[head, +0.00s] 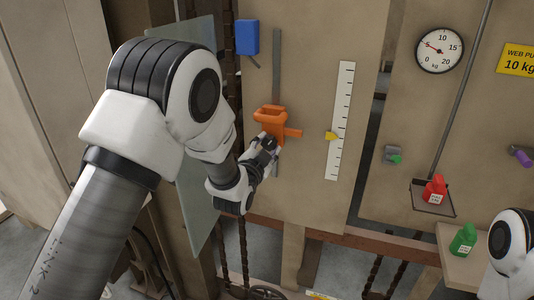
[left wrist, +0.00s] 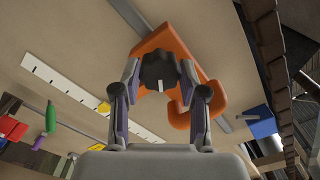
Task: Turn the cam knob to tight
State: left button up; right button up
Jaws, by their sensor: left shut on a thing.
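An orange carriage (head: 271,117) sits on a vertical grey rail (head: 276,65) on the beige panel; it also shows in the left wrist view (left wrist: 207,90). A black knob (left wrist: 158,66) with a short white mark, which looks like the cam knob, is at the carriage. My left gripper (head: 268,146) is at the carriage's lower front. In the left wrist view my left gripper (left wrist: 160,80) is shut on the knob, one finger on each side. The head view hides the knob behind the fingers. I see no tight label. My right gripper is out of view.
A white scale (head: 340,120) with a yellow pointer (head: 331,136) stands right of the carriage. A blue block (head: 247,37) is above left.

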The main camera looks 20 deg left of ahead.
pick_arm(q)
jog(key=shift+m+b, duration=0.55)
jog(key=shift+m, duration=0.45)
jog(key=o, duration=1.1)
jog(key=shift+w, duration=0.1)
jog(key=shift+o, duration=0.2)
jog(key=s, duration=0.7)
jog(key=shift+s+a, duration=0.15)
jog(key=shift+s, duration=0.1)
